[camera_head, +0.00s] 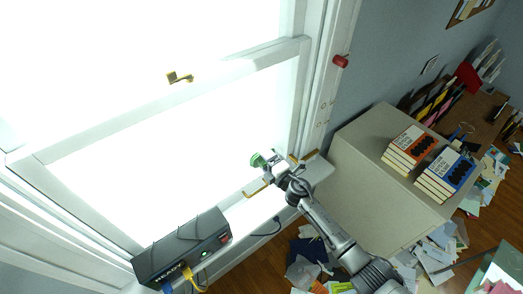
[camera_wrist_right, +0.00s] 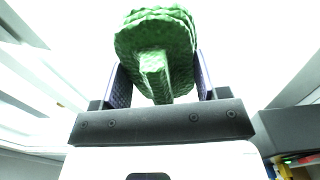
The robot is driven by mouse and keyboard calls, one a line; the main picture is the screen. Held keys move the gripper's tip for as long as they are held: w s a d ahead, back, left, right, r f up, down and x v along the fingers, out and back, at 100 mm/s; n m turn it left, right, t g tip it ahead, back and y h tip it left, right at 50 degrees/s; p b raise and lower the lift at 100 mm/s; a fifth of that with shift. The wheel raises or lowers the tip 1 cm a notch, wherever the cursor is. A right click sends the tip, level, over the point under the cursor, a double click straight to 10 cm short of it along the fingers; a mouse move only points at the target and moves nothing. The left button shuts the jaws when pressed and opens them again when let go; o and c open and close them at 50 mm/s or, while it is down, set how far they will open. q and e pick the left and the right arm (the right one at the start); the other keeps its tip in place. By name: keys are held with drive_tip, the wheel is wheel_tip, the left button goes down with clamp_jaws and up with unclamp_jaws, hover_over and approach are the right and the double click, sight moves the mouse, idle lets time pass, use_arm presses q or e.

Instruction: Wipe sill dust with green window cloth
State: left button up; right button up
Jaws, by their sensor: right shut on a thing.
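The green window cloth (camera_head: 256,160) is a bunched, textured wad in front of the bright window, above or near the right part of the white sill (camera_head: 240,216). My right gripper (camera_head: 264,163) is shut on it. In the right wrist view the cloth (camera_wrist_right: 157,32) sticks out past the two dark fingers, its narrow part between them. I cannot tell whether the cloth touches the sill or glass. No dust can be made out in the glare. My left gripper is not in view.
A dark grey device marked READY (camera_head: 182,250) stands on the left of the sill, with cables. A beige cabinet (camera_head: 370,180) with book stacks (camera_head: 408,148) stands right of the sill. Papers (camera_head: 305,262) litter the floor. A brass window handle (camera_head: 179,78) sits on the frame.

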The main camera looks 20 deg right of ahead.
idle(0.5)
drive_tip(key=shift+d+f+h, duration=0.1)
drive_tip(key=shift+d+h, duration=0.1)
drive_tip(key=shift+h, duration=0.1)
drive_tip(key=s+d+r+m+h, duration=0.1)
drive_tip(key=s+r+m+h, duration=0.2)
drive_tip(key=r, duration=0.4)
drive_tip(key=d+r+m+h, duration=0.2)
drive_tip(key=r+m+h, duration=0.1)
drive_tip(key=r+h, duration=0.35)
drive_tip(key=s+a+r+n+y, duration=0.1)
drive_tip(key=s+a+r+y, duration=0.1)
drive_tip(key=s, duration=0.6)
drive_tip(key=s+a+r+n+y, duration=0.2)
drive_tip(key=s+a+r+y, duration=0.1)
drive_tip(key=s, duration=0.4)
drive_tip(key=shift+s+a+r+t, duration=0.35)
drive_tip(key=shift+a+r, duration=0.55)
drive_tip(key=shift+r, duration=0.4)
